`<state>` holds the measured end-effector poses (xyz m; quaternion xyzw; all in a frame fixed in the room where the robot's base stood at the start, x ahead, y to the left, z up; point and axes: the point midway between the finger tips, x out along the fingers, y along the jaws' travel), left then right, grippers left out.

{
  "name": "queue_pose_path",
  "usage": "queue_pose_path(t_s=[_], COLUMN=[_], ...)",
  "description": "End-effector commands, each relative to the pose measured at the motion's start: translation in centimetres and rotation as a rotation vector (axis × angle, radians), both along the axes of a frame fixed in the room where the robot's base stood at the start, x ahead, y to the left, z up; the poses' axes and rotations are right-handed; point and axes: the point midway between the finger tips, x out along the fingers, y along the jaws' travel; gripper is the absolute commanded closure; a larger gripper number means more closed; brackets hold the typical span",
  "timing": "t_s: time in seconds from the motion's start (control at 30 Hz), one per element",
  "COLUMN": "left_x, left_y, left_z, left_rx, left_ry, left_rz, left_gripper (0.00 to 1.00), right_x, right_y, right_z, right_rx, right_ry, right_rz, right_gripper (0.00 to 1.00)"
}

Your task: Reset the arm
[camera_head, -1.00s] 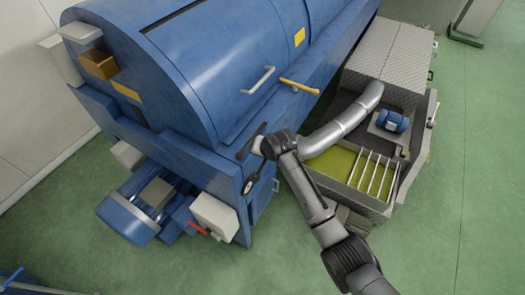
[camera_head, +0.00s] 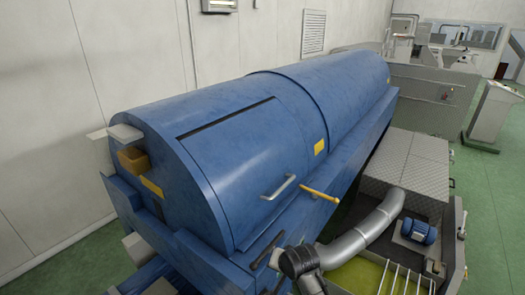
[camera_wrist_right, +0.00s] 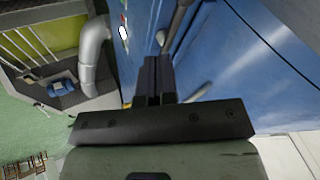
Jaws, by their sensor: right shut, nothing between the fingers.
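My right gripper (camera_wrist_right: 158,72) shows in the right wrist view with its two dark fingers together and nothing between them. The machine's blue side also fills much of the right wrist view (camera_wrist_right: 250,60), beyond the fingers. I cannot tell the gap between fingers and machine. My left gripper is not in view.
The blue machine has a grey handle (camera_head: 279,187) and a yellow lever (camera_head: 320,195). A grey pipe (camera_head: 365,230) runs to a metal tank with a blue motor (camera_head: 419,231). Green floor (camera_head: 490,215) is open at the right. A control console (camera_head: 493,112) stands farther back.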

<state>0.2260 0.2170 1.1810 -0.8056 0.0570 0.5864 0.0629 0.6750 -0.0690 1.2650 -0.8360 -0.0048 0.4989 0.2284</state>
Motion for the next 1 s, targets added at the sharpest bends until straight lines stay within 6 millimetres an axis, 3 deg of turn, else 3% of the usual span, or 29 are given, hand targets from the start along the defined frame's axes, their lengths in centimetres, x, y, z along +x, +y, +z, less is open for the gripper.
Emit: queue_pose_path(t_s=[0.2, 0.27, 0.47, 0.6, 0.7, 0.77, 0.87, 1.0], left_x=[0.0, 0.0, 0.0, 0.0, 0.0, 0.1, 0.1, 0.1], left_y=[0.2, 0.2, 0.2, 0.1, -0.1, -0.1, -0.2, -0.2], left_z=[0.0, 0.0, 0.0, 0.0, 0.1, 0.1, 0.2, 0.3], left_rx=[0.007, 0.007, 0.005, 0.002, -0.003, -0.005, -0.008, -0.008], left_ry=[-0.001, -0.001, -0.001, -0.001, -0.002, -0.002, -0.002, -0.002], left_rz=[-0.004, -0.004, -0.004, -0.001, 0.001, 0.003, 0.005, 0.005], left_gripper=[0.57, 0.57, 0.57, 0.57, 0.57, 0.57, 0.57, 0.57], right_x=[-0.4, -0.5, -1.3, -2.6, -5.1, -7.3, -11.8, -18.1], right_y=[-0.3, -0.4, -0.7, -2.1, -3.8, -5.1, -7.5, -10.4], right_z=[-0.3, 0.6, 8.4, 14.3, 16.3, 16.5, 15.1, 11.7], right_rx=[-0.118, -0.174, -0.315, -0.395, -0.444, -0.466, -0.489, -0.491], right_ry=[-0.013, -0.039, -0.239, -0.389, -0.464, -0.492, -0.506, -0.467], right_rz=[0.161, 0.229, 0.380, 0.411, 0.415, 0.410, 0.382, 0.337], right_gripper=[1.00, 1.00, 1.00, 1.00, 1.00, 1.00, 1.00, 1.00])
